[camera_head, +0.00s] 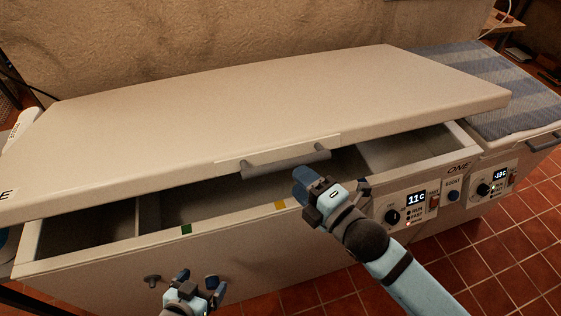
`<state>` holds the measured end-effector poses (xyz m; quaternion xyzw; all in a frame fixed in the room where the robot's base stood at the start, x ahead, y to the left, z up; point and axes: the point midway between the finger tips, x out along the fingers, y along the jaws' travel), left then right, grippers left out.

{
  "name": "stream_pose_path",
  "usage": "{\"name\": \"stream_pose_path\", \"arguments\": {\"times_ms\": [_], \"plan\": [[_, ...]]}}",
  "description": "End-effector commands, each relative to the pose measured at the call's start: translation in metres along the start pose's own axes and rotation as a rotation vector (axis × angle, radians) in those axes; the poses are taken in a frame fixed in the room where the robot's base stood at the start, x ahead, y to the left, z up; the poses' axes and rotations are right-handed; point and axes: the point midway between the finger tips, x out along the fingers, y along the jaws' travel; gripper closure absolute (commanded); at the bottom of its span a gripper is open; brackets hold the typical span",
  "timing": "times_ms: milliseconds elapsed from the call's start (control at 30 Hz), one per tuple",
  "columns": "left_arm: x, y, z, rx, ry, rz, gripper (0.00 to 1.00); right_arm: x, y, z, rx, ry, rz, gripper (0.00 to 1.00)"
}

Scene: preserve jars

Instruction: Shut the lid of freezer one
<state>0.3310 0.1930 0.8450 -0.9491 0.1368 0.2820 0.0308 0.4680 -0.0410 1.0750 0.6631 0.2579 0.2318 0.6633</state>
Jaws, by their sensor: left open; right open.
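Freezer one is a long white chest freezer (110,262) marked ONE at its right front. Its lid (260,100) is partly lowered, with a dark gap between it and the chest rim. A grey bar handle (285,162) is on the lid's front edge. My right gripper (307,182) is open, at the front opening just below and right of the handle; I cannot tell whether it touches anything. My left gripper (197,281) is open and empty, low in front of the freezer's front wall.
A wall (200,40) rises behind. The tiled floor (500,255) at front right is clear.

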Motion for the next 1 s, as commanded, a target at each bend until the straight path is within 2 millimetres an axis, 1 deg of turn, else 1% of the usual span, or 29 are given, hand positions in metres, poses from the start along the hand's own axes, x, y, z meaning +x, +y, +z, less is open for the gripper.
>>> {"name": "stream_pose_path", "arguments": {"times_ms": [33,100,200,300,500,767,800,867,900,967,1000], "plan": [[-0.002,0.0,-0.003,0.0,0.0,0.0,0.04,0.012,0.003,0.0,0.003,0.0,0.002,0.52],[-0.003,0.0,-0.004,0.0,-0.001,-0.001,0.04,0.026,0.002,0.0,0.003,-0.001,0.001,0.52],[-0.004,0.0,-0.004,0.0,-0.004,-0.001,0.04,0.043,0.002,0.0,0.003,0.0,0.001,0.52],[-0.005,0.0,-0.003,0.0,-0.008,-0.001,0.04,0.056,0.001,0.0,0.003,0.0,0.0,0.52],[-0.005,0.0,-0.002,0.0,-0.011,-0.001,0.04,0.067,0.0,0.0,0.003,0.0,-0.001,0.52],[-0.005,0.0,-0.003,0.0,-0.01,-0.001,0.04,0.067,-0.001,0.0,0.002,0.0,-0.001,0.52],[-0.005,0.0,-0.003,0.0,-0.01,-0.001,0.04,0.067,-0.001,0.0,0.002,0.0,-0.001,0.61],[-0.005,0.0,-0.003,0.0,-0.009,-0.001,0.04,0.067,-0.001,0.0,0.002,0.0,-0.001,0.75],[-0.005,0.0,-0.004,0.0,-0.008,-0.001,0.04,0.067,0.0,0.0,0.002,0.0,-0.001,0.84],[-0.006,0.0,-0.004,0.0,-0.007,0.0,0.04,0.067,0.0,0.0,0.002,0.0,-0.001,0.98],[-0.006,0.0,-0.005,0.0,-0.006,0.0,0.04,0.067,0.0,0.0,0.002,0.0,-0.001,1.0]]}}
